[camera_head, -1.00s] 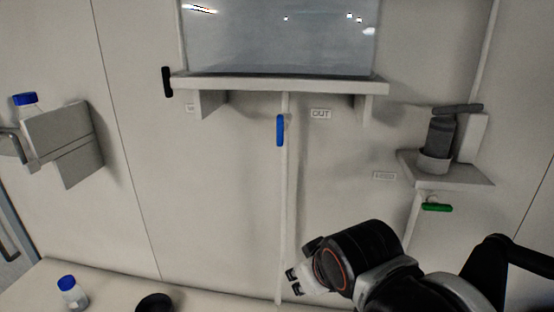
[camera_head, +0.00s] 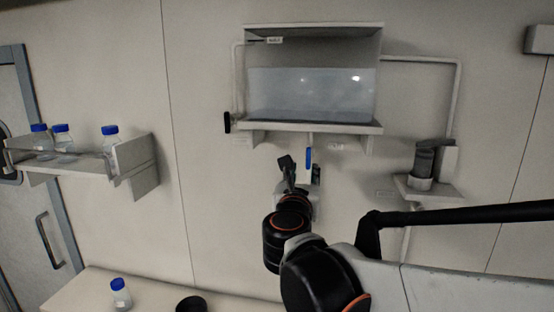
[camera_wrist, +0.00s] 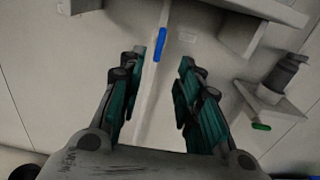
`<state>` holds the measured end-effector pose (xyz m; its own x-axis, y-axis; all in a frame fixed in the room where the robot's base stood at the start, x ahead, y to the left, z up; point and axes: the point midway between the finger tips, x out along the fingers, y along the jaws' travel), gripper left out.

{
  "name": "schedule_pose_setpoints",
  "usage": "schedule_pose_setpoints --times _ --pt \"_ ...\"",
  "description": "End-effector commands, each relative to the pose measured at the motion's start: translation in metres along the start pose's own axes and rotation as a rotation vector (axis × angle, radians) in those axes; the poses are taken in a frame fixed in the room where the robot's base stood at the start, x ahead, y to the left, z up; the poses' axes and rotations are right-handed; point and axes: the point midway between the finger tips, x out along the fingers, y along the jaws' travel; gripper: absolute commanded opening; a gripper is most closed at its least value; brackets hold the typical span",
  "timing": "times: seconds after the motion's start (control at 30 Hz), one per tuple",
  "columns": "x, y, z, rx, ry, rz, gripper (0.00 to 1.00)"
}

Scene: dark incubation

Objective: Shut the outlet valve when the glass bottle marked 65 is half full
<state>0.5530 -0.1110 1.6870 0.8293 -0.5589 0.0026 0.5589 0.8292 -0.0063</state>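The blue valve handle (camera_head: 308,160) sits on the vertical pipe below the water tank (camera_head: 312,92), beside the OUT label, and points along the pipe. In the wrist view the blue handle (camera_wrist: 161,43) shows ahead, between and beyond the fingertips. My gripper (camera_head: 300,172) is raised close to the handle; in the wrist view my gripper (camera_wrist: 160,65) is open and empty, with the fingers apart from the handle. A blue-capped glass bottle (camera_head: 121,296) stands on the bench at lower left; its marking and fill cannot be read. The pipe's lower end is hidden by my arm.
Several blue-capped bottles (camera_head: 61,139) stand on a wall shelf (camera_head: 133,160) at left. A dark round object (camera_head: 190,304) lies on the bench (camera_head: 75,293). A black handle (camera_head: 227,122) is by the tank. A grey device (camera_head: 423,160) and green handle (camera_wrist: 261,127) are at right.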

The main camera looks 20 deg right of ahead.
Motion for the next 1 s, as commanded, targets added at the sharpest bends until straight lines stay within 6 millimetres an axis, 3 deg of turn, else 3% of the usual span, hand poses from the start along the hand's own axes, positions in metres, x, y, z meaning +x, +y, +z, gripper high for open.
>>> schedule_pose_setpoints --times 0.7,1.0 --pt "0.106 -0.001 0.001 0.006 0.002 -0.004 0.32" --pt "0.132 -0.001 -0.001 0.006 0.002 -0.002 0.32"
